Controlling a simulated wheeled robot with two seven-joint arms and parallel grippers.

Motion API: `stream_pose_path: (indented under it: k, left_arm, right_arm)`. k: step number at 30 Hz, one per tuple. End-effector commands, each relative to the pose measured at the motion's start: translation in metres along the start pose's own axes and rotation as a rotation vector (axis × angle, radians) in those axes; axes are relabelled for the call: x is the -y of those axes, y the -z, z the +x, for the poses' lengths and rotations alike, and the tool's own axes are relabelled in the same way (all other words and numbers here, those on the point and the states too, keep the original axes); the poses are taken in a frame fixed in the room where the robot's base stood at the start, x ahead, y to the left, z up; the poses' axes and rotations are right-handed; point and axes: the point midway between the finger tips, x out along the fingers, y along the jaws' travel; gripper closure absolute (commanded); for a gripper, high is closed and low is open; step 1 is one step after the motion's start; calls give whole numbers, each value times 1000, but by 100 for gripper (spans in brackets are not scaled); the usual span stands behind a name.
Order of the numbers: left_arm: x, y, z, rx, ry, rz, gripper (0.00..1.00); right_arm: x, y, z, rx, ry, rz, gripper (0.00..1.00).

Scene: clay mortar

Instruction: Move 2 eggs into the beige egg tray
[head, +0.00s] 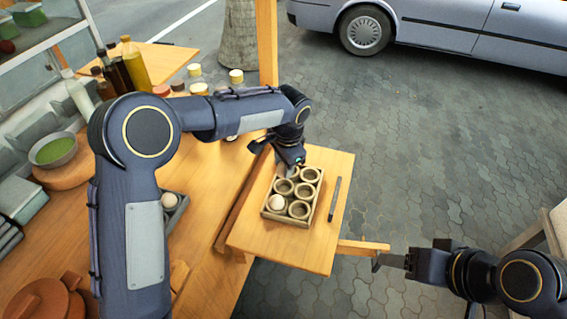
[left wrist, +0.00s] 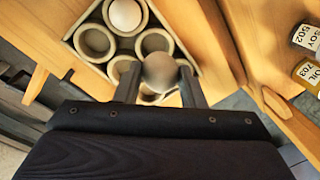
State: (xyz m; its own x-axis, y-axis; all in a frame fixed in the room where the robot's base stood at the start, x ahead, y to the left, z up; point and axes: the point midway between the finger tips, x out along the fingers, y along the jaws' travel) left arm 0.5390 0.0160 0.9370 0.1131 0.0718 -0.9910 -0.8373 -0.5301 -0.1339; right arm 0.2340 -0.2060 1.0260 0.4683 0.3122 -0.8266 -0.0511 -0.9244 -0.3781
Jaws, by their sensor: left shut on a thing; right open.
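The beige egg tray (head: 289,220) sits on a small wooden side table and has several round cups. One egg (head: 278,202) rests in a front-left cup; it also shows in the left wrist view (left wrist: 125,14). The other visible cups look empty. My left gripper (head: 291,168) is over the far end of the tray, shut on a second egg (left wrist: 160,72). The held egg is between the two fingers, in front of cups at the tray's edge; its height above them is unclear. My right gripper (head: 390,261) is open and empty, right of the side table.
A dark pen-like object (head: 335,199) lies right of the tray. A grey container (head: 176,211), partly hidden by my left arm, holds a pale round item. Bottles (head: 134,63) and jars stand on the counter. A clay pot (head: 45,300) is front left.

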Motion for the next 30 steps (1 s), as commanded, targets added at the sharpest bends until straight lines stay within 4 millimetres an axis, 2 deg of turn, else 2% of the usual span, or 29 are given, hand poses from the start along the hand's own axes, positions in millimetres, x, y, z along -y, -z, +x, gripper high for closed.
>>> stream_pose_path:
  k: [15,30]
  left_arm:
    - [-3,0,20,0,0,0,71]
    - [-3,0,20,0,0,0,71]
  right_arm:
    - [-5,-6,11,0,0,0,38]
    - [-5,-5,10,0,0,0,38]
